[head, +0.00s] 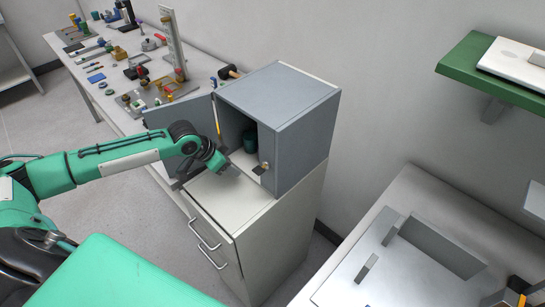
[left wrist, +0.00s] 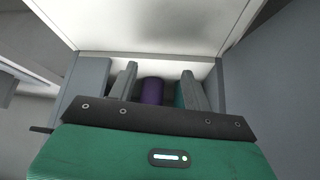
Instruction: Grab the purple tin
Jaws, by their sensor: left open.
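The purple tin (left wrist: 152,92) stands inside a small grey cabinet (head: 292,125). In the left wrist view it appears between my two fingers, some way beyond them, with its lower part hidden by my gripper. In the head view I cannot make it out. My left gripper (head: 232,171) is open and empty, at the cabinet's front opening. It also shows in the left wrist view (left wrist: 159,72). A teal tin (left wrist: 180,95) is just right of the purple one, partly hidden by my right-hand finger. My right gripper is not in view.
The cabinet's door (head: 184,115) is swung open to the left. The cabinet stands on a pale drawer unit (head: 285,232). A workbench (head: 118,122) with tools is behind at left. A pale table (head: 430,205) and a green shelf (head: 478,72) are at right.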

